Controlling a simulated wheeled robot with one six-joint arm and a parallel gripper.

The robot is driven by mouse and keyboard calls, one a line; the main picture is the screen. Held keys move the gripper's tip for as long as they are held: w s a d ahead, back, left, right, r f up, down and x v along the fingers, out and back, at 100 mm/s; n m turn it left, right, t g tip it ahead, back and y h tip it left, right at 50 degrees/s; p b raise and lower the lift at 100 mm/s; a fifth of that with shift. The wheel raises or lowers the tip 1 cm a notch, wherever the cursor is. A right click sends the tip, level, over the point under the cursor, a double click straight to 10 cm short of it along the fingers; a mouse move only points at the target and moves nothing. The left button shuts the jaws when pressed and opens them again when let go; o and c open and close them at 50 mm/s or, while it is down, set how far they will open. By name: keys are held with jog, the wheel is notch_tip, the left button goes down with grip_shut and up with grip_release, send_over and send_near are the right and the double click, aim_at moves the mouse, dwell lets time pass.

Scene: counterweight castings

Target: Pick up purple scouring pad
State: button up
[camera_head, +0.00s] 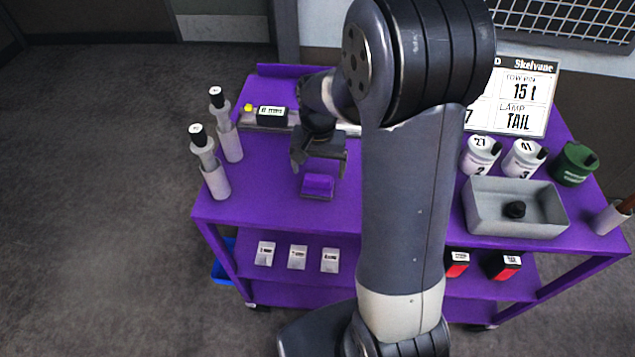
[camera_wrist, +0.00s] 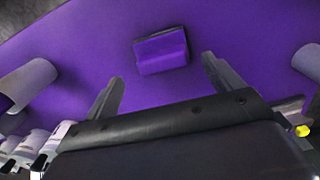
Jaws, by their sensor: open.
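The purple scouring pad (camera_head: 318,185) lies on the purple cart top, near its front edge, and has a dark layer along one side. It also shows in the wrist view (camera_wrist: 161,51), at the top middle, beyond the fingertips. My gripper (camera_head: 319,168) is open and empty, just above and behind the pad in the head view. In the wrist view, its two fingers (camera_wrist: 160,72) are spread apart, and the pad sits ahead of the gap between them. I see no contact with the pad.
Two grey cylinders with black-topped parts (camera_head: 216,180) stand at the cart's left. A black labelled block (camera_head: 271,117) lies behind. A grey tray (camera_head: 482,222), white canisters (camera_head: 479,155) and a green canister (camera_head: 573,165) stand right. The cart top (camera_head: 265,200) around the pad is clear.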

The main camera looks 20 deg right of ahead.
aim_at(317, 178)
jog(key=shift+w+a+f+p, duration=0.1)
jog(key=shift+f+p, duration=0.5)
jog(key=shift+f, duration=2)
jog(key=c, duration=1.1)
